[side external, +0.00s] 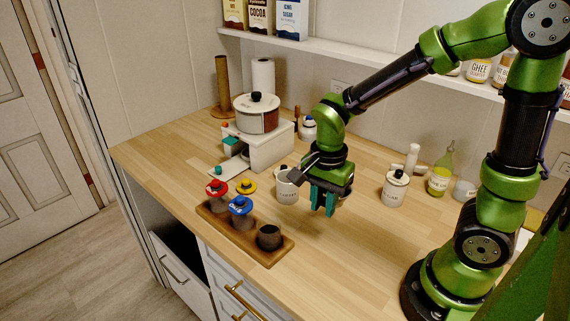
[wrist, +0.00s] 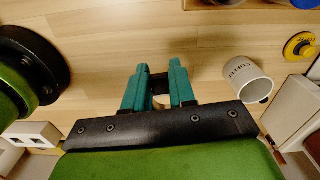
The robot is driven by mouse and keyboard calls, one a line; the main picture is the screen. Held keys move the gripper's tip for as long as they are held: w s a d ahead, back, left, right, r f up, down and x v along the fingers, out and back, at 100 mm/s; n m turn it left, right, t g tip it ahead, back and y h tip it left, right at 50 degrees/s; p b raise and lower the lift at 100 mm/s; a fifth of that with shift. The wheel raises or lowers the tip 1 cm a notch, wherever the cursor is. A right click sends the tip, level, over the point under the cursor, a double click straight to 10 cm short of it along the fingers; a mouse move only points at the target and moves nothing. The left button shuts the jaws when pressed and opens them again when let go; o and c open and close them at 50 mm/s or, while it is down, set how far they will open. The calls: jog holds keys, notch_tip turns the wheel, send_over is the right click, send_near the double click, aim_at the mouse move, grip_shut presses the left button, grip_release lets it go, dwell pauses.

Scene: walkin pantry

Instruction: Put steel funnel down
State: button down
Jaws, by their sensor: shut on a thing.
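My gripper (side external: 322,203) points down over the wooden counter (side external: 345,255), its teal fingers close to the surface in the side view. In the wrist view the fingers (wrist: 160,88) are a short way apart, with a small dark and pale piece (wrist: 161,100) between them. I take this piece for the steel funnel. Most of it is hidden by the fingers, so its shape and any contact with the counter cannot be told. A white lettered canister (side external: 287,187) stands just left of the gripper; it also shows in the wrist view (wrist: 248,82).
A wooden tray (side external: 279,253) with dark cups and red and blue tops lies to the left front. A yellow-topped item (side external: 246,186) is behind it. A pot (side external: 257,114) sits on a white stand (side external: 268,148). A lidded canister (side external: 395,188) stands right. The front counter is clear.

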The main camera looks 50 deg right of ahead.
jog(key=shift+m, duration=0.7)
jog(key=w+f, duration=0.1)
jog(key=w+d+f, duration=0.1)
jog(key=w+f, duration=0.1)
jog(key=w+d+f, duration=0.1)
jog(key=shift+w+f, duration=0.35)
jog(key=shift+f, duration=2.15)
jog(key=shift+f, duration=0.15)
jog(key=c, duration=0.9)
grip_release()
jog(key=shift+c, duration=0.2)
